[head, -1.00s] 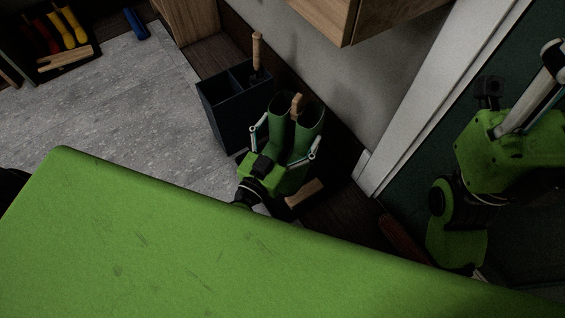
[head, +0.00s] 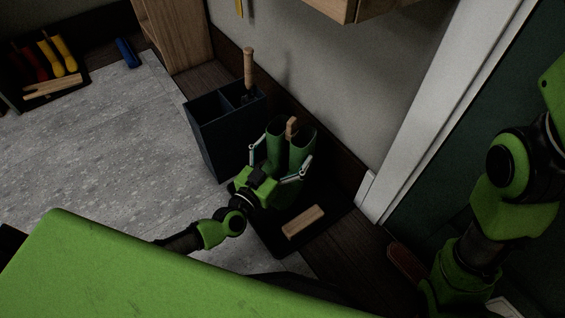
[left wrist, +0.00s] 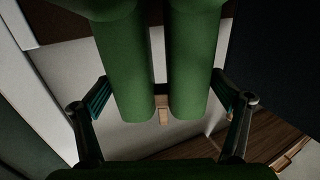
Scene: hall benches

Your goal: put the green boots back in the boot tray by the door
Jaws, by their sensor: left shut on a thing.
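The pair of green boots (head: 274,146) stands upright in the middle of the head view, with a small wooden piece (head: 292,127) between them. My left gripper (head: 279,164) is shut on the boots, one finger along each outer side. In the left wrist view the two boot shafts (left wrist: 127,70) fill the middle between the fingers (left wrist: 165,108). A dark flat tray (head: 330,222) lies on the floor by the door, below and beside the boots. I cannot tell whether the boots touch it; the gripper hides their feet. My right gripper is out of view.
A wooden block (head: 303,222) lies on the tray. A dark divided bin (head: 215,135) with a wooden-handled tool stands left of the boots. A white door frame (head: 425,110) and green door (head: 460,130) are right. A dark tray (head: 82,80) with red and yellow boots is far left.

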